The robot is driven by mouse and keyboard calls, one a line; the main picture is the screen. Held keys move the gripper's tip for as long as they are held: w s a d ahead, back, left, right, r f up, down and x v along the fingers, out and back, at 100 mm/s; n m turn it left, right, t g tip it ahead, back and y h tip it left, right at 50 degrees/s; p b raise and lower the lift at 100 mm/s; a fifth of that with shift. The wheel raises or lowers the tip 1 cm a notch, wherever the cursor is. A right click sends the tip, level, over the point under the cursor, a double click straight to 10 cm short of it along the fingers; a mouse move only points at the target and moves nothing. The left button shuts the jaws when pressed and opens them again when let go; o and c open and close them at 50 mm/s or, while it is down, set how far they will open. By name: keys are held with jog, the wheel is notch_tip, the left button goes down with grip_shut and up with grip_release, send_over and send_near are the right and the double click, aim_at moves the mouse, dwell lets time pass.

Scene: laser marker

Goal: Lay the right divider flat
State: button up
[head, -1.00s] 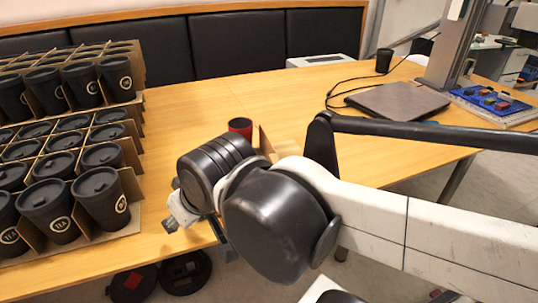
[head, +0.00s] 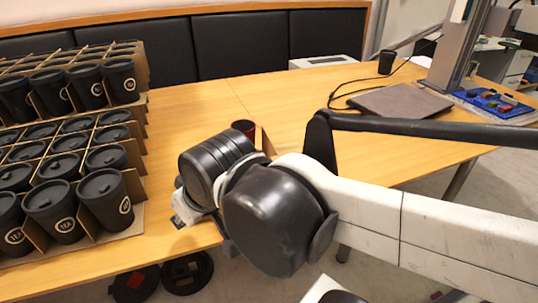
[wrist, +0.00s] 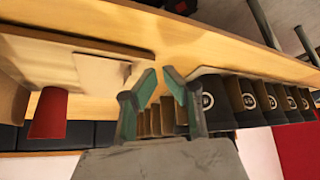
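An upright tan cardboard divider (head: 267,142) stands beside a red cup (head: 243,127) on the table, partly hidden behind my arm in the head view. In the wrist view, which looks upside down, a pale tan panel (wrist: 97,80) shows left of my gripper (wrist: 161,76), near the red cup (wrist: 48,113). I cannot tell for certain that it is the same divider. My gripper's green fingers are apart with a narrow gap and nothing between them.
Rows of black lidded cups (head: 60,212) in cardboard dividers fill the table's left. A laptop (head: 400,102), cable, black cup (head: 386,62) and blue tray (head: 492,102) are at the back right. The middle back of the wooden table (head: 200,120) is clear.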

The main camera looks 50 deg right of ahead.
jog(key=d+r+n+g+p, duration=0.1)
jog(key=d+r+n+p, duration=0.1)
jog(key=p, duration=0.2)
jog(key=w+d+r+n+g+h+p, duration=0.1)
jog(key=d+r+p, duration=0.1)
jog(key=r+p, duration=0.1)
jog(key=d+r+n+g+p, duration=0.1)
jog(key=d+r+n+p, duration=0.1)
jog(key=r+p, duration=0.1)
jog(key=shift+w+d+r+n+g+p, duration=0.2)
jog(key=shift+n+g+p, duration=0.15)
jog(key=shift+p, duration=0.5)
grip_shut()
jog(key=shift+s+d+r+n+g+h+p, duration=0.6)
jog(key=shift+d+r+n+g+p, duration=2.45)
jog(key=shift+p, duration=2.5)
jog(key=shift+m+t, duration=0.3)
jog(key=shift+t, duration=0.5)
jog(key=d+f, duration=0.1)
jog(key=f, duration=0.2)
jog(key=s+d+f+b, duration=0.1)
jog(key=d+f, duration=0.1)
jog(key=f, duration=0.1)
jog(key=s+d+f+b, duration=0.1)
jog(key=d+f, duration=0.1)
jog(key=f, duration=0.2)
jog(key=shift+s+d, duration=0.1)
jog(key=shift+s, duration=0.15)
jog(key=shift+s+d, duration=0.3)
jog(key=shift+d, duration=0.35)
